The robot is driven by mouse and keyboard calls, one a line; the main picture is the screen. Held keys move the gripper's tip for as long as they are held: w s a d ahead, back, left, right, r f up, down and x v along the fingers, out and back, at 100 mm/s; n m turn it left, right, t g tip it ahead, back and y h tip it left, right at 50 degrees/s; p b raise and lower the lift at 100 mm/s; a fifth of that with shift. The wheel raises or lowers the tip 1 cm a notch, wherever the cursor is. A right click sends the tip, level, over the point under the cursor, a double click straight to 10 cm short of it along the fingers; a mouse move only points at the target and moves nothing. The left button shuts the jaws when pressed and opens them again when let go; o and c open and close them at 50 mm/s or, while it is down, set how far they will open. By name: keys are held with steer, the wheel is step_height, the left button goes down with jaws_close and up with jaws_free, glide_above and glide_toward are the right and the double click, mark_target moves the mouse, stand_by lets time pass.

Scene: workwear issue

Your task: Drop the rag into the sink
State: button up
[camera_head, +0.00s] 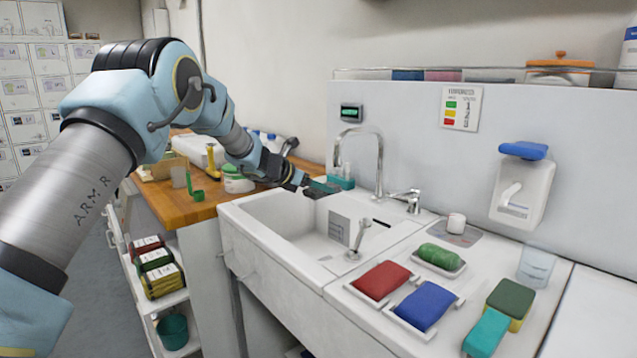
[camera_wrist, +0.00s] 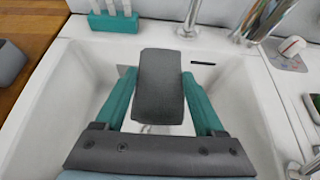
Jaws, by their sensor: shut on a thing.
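The rag (camera_wrist: 160,88) is a dark grey folded block between the two teal fingers of my gripper (camera_wrist: 161,100) in the wrist view. My gripper is shut on it. In the head view my gripper (camera_head: 318,187) is over the far left part of the white sink (camera_head: 262,238), with the rag's dark edge just visible. The sink's basin also shows below the rag in the wrist view (camera_wrist: 250,115). The rag is held above the basin floor; the exact height is hard to tell. My fingers hide the rag's sides.
A tall chrome tap (camera_head: 379,160) rises at the sink's back edge, close to my gripper. A teal holder (camera_head: 341,183) stands behind it. A wooden counter (camera_head: 185,205) adjoins at left. Red (camera_head: 381,280) and blue (camera_head: 425,305) pads lie on the right drainer.

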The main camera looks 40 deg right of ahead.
steer(key=shift+f, duration=0.35)
steer(key=o, duration=1.3)
steer(key=shift+o, duration=0.2)
steer(key=b+v, duration=0.3)
steer(key=v, duration=0.7)
steer(key=shift+a+r, duration=0.2)
steer(key=shift+a, duration=0.2)
steer(key=shift+w, duration=0.1)
